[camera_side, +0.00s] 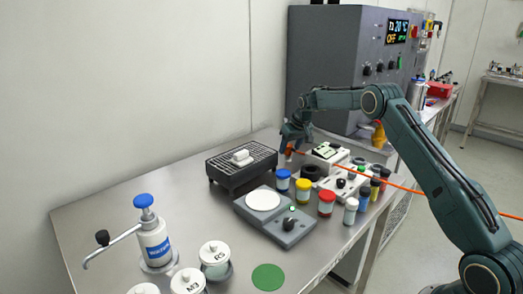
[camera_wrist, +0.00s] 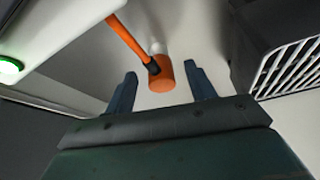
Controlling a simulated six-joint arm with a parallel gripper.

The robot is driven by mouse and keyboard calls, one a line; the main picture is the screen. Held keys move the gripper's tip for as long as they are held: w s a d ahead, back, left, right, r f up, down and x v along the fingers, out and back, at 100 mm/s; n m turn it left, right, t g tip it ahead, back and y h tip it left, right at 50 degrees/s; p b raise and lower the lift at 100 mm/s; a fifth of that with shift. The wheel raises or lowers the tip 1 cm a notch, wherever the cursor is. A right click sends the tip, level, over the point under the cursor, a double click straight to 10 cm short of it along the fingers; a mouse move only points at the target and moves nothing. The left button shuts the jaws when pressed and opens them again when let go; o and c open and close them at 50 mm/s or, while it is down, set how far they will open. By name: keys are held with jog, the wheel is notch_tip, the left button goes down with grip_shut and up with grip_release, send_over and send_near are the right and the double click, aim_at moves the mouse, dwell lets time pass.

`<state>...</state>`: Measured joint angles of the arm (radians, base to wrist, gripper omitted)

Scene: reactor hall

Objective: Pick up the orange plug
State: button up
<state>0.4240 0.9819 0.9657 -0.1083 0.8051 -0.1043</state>
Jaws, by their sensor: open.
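The orange plug (camera_wrist: 162,76) is a short orange cylinder with a dark collar, on the end of an orange cable (camera_wrist: 126,36), in the wrist view. It lies between the two fingers of my gripper (camera_wrist: 160,88), with a gap on each side. My gripper is open and does not visibly touch it. In the side view my gripper (camera_side: 294,140) is low over the back of the steel table, and a small orange bit of the plug (camera_side: 289,151) shows at its fingers. The cable (camera_side: 440,193) runs from there to the right, past the white device.
A white device (camera_side: 325,152) with a dark display stands just right of my gripper. A black grille box (camera_side: 228,166) stands to the left. Jars (camera_side: 303,190), a hotplate (camera_side: 275,225) and a pump bottle (camera_side: 154,240) stand nearer. A grey cabinet (camera_side: 330,60) rises behind.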

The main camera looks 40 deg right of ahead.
jog(key=shift+x, duration=1.4)
jog(key=c, duration=1.1)
